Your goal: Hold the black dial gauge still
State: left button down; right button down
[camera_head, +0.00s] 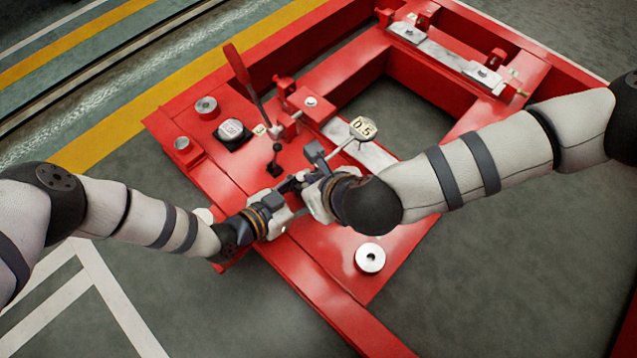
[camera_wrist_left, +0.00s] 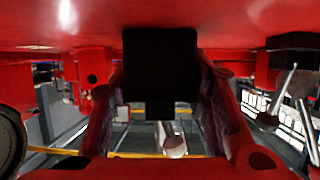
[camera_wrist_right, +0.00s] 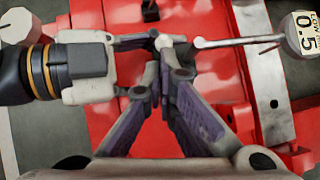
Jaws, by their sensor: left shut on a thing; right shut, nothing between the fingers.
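The dial gauge has a round pale face (camera_head: 362,128) at the end of a thin metal rod, above the red frame. The face and rod also show in the right wrist view (camera_wrist_right: 302,35). In the left wrist view a black block (camera_wrist_left: 160,65), apparently the gauge's base, sits between the fingers of my left gripper (camera_wrist_left: 160,112), with a short post and pale knob beyond it. My left gripper (camera_head: 296,185) is shut on it; the head view hides the block. My right gripper (camera_wrist_right: 172,75) is shut and empty, close beside the left fingers and the post.
The red frame (camera_head: 325,265) lies under both grippers. A red-handled lever (camera_head: 243,75), a black square piece with a white top (camera_head: 232,132) and a small black lever (camera_head: 276,158) stand nearby. A metal ring (camera_head: 370,257) lies nearer. Grey floor surrounds the frame.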

jog(key=v, duration=1.2)
jog(key=shift+s+r, duration=0.2)
jog(key=shift+r, duration=0.05)
pick_arm(q)
jog(key=c, duration=0.8)
grip_release()
